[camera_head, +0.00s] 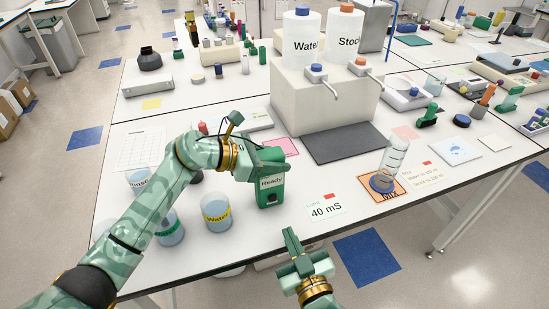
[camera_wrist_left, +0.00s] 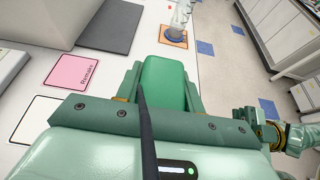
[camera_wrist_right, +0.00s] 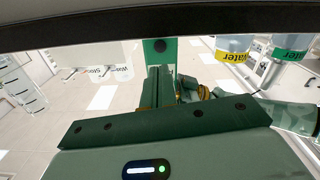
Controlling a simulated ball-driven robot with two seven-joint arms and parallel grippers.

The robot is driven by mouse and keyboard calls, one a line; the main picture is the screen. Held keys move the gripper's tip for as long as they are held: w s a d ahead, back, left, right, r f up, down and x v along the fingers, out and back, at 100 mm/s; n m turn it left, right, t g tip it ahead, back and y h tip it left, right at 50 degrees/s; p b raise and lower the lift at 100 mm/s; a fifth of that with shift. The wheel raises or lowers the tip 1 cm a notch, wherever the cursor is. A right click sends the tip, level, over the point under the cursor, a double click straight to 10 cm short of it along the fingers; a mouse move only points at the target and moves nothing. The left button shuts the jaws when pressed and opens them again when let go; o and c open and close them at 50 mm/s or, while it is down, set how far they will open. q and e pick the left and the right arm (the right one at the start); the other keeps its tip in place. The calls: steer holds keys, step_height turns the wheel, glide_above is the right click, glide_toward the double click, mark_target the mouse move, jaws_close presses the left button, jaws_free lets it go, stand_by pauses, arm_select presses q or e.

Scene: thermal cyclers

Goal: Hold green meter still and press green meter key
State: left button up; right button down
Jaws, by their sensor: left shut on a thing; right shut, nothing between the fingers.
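The green meter (camera_head: 269,192) stands upright near the table's front edge, with a "Ready" display on its face. A dark round spot below the display looks like its key. My left gripper (camera_head: 262,160) is shut on the meter's upper part, and the meter's green top (camera_wrist_left: 165,80) shows between its fingers in the left wrist view. My right gripper (camera_head: 292,248) is shut and empty, in front of and below the meter, apart from it. In the right wrist view the meter's face (camera_wrist_right: 153,58) and dark round key (camera_wrist_right: 159,46) show just beyond the closed fingertips (camera_wrist_right: 158,72).
A beaker labelled Water (camera_head: 217,215) stands left of the meter. A "40 mS" card (camera_head: 324,208) lies to its right. A glass cylinder (camera_head: 390,165) stands on the orange mix mat (camera_head: 366,184). A pink card (camera_head: 284,146) lies behind. Floor space is free before the table.

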stand_by(0.8)
steer(key=w+r+n, duration=0.1)
steer(key=w+d+r+n+y, duration=0.2)
steer(key=shift+w+r, duration=0.25)
steer(key=shift+r, duration=0.15)
steer(key=n+y, duration=0.1)
steer(key=n, duration=0.1)
steer(key=w+r+n+g+y, duration=0.1)
steer(key=n, duration=0.1)
steer(key=shift+d+r+n+g+y, duration=0.1)
steer(key=shift+r+n+g+y, duration=0.1)
steer(key=shift+n+g+y, duration=0.15)
steer(key=n+g, duration=0.1)
steer(key=n, duration=0.1)
steer(key=n+g+y, duration=0.1)
steer(key=n, duration=0.2)
steer(key=shift+s+g, duration=0.15)
steer(key=shift+g, duration=0.2)
steer(key=s+f+n+g, duration=0.4)
steer(key=s+n+g, duration=0.1)
steer(key=n, duration=0.3)
steer(key=shift+a+f+g, duration=0.3)
steer(key=shift+a+g, duration=0.1)
steer(key=shift+g, duration=0.1)
steer(key=shift+w, duration=0.1)
